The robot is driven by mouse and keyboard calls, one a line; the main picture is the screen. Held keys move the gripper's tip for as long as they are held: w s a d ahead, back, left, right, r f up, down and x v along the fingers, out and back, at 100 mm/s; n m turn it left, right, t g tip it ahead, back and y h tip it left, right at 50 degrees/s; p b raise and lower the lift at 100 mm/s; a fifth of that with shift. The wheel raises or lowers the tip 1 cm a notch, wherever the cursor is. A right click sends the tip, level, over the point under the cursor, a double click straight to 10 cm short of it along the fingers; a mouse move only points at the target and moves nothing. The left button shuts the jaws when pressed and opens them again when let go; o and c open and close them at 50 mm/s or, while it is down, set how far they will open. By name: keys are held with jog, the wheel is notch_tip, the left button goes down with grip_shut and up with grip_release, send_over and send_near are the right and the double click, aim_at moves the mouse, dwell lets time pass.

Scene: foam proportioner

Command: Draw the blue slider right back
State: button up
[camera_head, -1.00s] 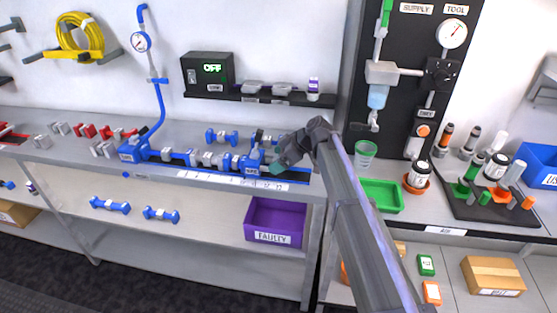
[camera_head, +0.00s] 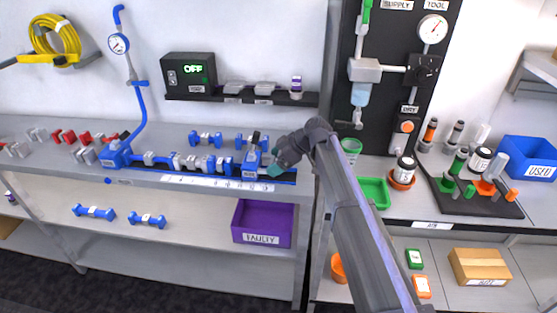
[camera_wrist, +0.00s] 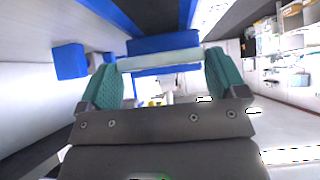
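The blue slider (camera_head: 250,166) is an upright blue block with a dark top and a small label. It stands on the dark rail (camera_head: 288,178) along the front of the left bench, close to the rail's right end. A row of grey-and-blue fittings (camera_head: 190,161) lies left of it, reaching to the blue end block (camera_head: 114,154). My gripper (camera_head: 273,169) is at the slider's right side. In the wrist view, its teal fingers (camera_wrist: 162,75) stand either side of a pale bar with a blue block (camera_wrist: 162,44) behind, and appear closed on it.
A white scale strip (camera_head: 215,183) runs along the bench front. Loose blue dumbbell-shaped pieces (camera_head: 205,139) lie behind the rail. A purple bin (camera_head: 262,222) sits on the shelf below. A green tray (camera_head: 374,191) stands on the right bench.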

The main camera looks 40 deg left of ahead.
jog(key=shift+o, duration=0.8)
jog(key=shift+r, duration=0.1)
jog(key=shift+w+d+r+p, duration=0.15)
jog(key=shift+d+r+p, duration=0.15)
jog(key=shift+p, duration=0.1)
jog(key=p+v, duration=0.6)
jog(key=v, duration=0.3)
jog(key=shift+d+r+p, duration=0.2)
jog(key=shift+d+p, duration=0.1)
jog(key=shift+p, duration=0.1)
jog(key=shift+w, duration=0.15)
